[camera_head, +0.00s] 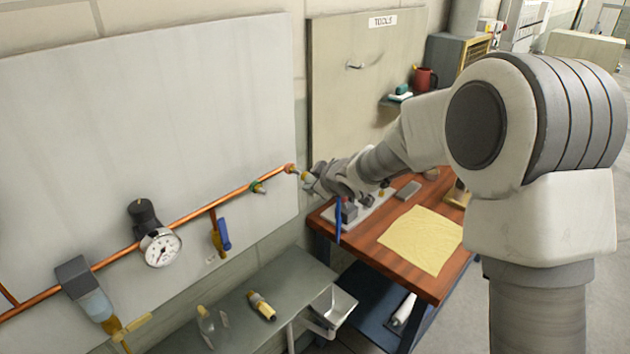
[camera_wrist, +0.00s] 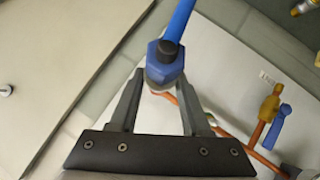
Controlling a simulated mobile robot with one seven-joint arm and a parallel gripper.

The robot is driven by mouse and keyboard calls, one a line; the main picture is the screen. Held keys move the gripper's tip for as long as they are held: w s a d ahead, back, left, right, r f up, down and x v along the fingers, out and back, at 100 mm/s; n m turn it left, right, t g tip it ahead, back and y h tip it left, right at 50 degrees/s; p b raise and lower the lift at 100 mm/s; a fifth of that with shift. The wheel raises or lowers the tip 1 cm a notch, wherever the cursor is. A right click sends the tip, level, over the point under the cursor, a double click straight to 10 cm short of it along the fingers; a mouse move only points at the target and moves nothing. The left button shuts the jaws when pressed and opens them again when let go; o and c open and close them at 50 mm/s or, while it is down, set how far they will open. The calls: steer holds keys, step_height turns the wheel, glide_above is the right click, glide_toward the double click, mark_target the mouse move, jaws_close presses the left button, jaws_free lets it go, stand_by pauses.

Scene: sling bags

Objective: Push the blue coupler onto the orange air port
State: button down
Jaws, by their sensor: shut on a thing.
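My gripper (camera_wrist: 160,80) is shut on the blue coupler (camera_wrist: 165,62), with a finger on each side of it. The coupler has a dark end, and a blue hose leads up from it. In the head view my gripper (camera_head: 322,181) is at the right end of the copper pipe, close to the wall board. The coupler is largely hidden there; the blue hose (camera_head: 338,220) hangs below the gripper. A small orange fitting (camera_head: 290,168) shows at the pipe's end, just left of the gripper. I cannot tell whether the coupler touches a port.
The copper pipe (camera_head: 190,215) carries a green-ringed port (camera_head: 257,187), a gauge (camera_head: 160,247) and a blue-handled valve (camera_head: 221,234). A grey shelf (camera_head: 235,310) with loose fittings is below. A wooden bench (camera_head: 385,262) with a yellow cloth (camera_head: 420,240) stands under my arm.

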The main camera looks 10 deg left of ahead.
mark_target(306, 176)
steer(key=shift+w+a, duration=0.4)
steer(key=shift+a, duration=0.25)
steer(key=shift+w+a, duration=0.35)
steer(key=shift+a, duration=0.3)
steer(key=shift+c, duration=1.4)
jaws_free()
steer(key=p+v, duration=0.4)
steer(key=v, duration=1.3)
steer(key=shift+r, duration=0.15)
steer(key=shift+s+d, duration=0.1)
steer(key=shift+s, duration=0.05)
